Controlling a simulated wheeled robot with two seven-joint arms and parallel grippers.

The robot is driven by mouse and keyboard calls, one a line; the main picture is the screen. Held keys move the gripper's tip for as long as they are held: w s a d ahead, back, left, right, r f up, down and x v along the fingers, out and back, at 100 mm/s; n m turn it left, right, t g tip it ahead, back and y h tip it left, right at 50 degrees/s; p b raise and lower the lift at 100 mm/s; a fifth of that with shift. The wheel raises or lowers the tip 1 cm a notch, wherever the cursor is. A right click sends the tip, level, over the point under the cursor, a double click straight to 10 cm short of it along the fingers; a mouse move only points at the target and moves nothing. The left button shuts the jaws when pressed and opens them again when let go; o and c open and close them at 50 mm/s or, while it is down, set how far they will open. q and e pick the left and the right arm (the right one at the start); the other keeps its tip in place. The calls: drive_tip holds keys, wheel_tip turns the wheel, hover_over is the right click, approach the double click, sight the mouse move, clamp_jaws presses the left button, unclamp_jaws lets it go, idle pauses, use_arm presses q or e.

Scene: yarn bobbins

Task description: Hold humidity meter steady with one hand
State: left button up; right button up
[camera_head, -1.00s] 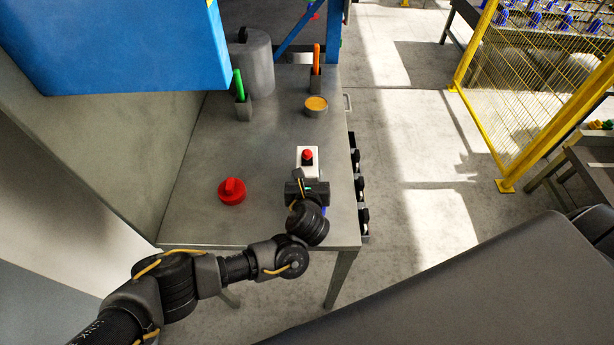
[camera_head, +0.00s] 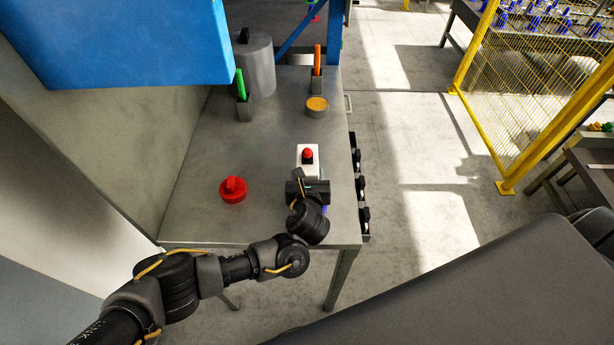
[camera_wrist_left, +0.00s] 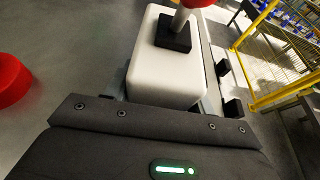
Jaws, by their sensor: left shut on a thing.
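The humidity meter appears to be the white box with a red knob on top (camera_head: 316,172), standing on the grey metal table near its right edge. In the left wrist view the white box (camera_wrist_left: 160,80) shows a black square base and a post under the red knob. My left gripper (camera_head: 308,183) is shut on the near part of the box, its dark body covering that end. In the left wrist view the gripper (camera_wrist_left: 163,98) has a finger at each side of the box. My right gripper is not in view.
A red round object with a knob (camera_head: 233,190) lies to the left on the table (camera_head: 190,215). Further back are a green-handled holder (camera_head: 243,108), an orange-handled holder (camera_head: 317,85), an orange-topped tin (camera_head: 316,107) and a grey canister (camera_head: 256,65). A blue box (camera_head: 130,45) hangs upper left.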

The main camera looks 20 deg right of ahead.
use_arm(q)
drive_tip(key=f, duration=0.2)
drive_tip(key=s+f, duration=0.1)
drive_tip(key=shift+a, duration=0.4)
drive_tip(key=o, duration=1)
drive_tip(key=shift+o, duration=0.2)
drive_tip(key=shift+r+m, duration=0.1)
drive_tip(key=shift+m, duration=0.2)
drive_tip(key=shift+s+d+r, duration=0.1)
drive_tip(key=shift+s+r, duration=0.15)
drive_tip(key=shift+s, duration=0.1)
drive_tip(key=s+r, duration=0.1)
drive_tip(key=s+a+r, duration=0.1)
drive_tip(key=s, duration=0.1)
drive_tip(key=s+r, duration=0.1)
drive_tip(key=r, duration=0.1)
drive_tip(key=shift+s+a, duration=0.35)
drive_tip(key=shift+a, duration=0.05)
drive_tip(key=shift+s+r, duration=0.1)
drive_tip(key=shift+r, duration=0.2)
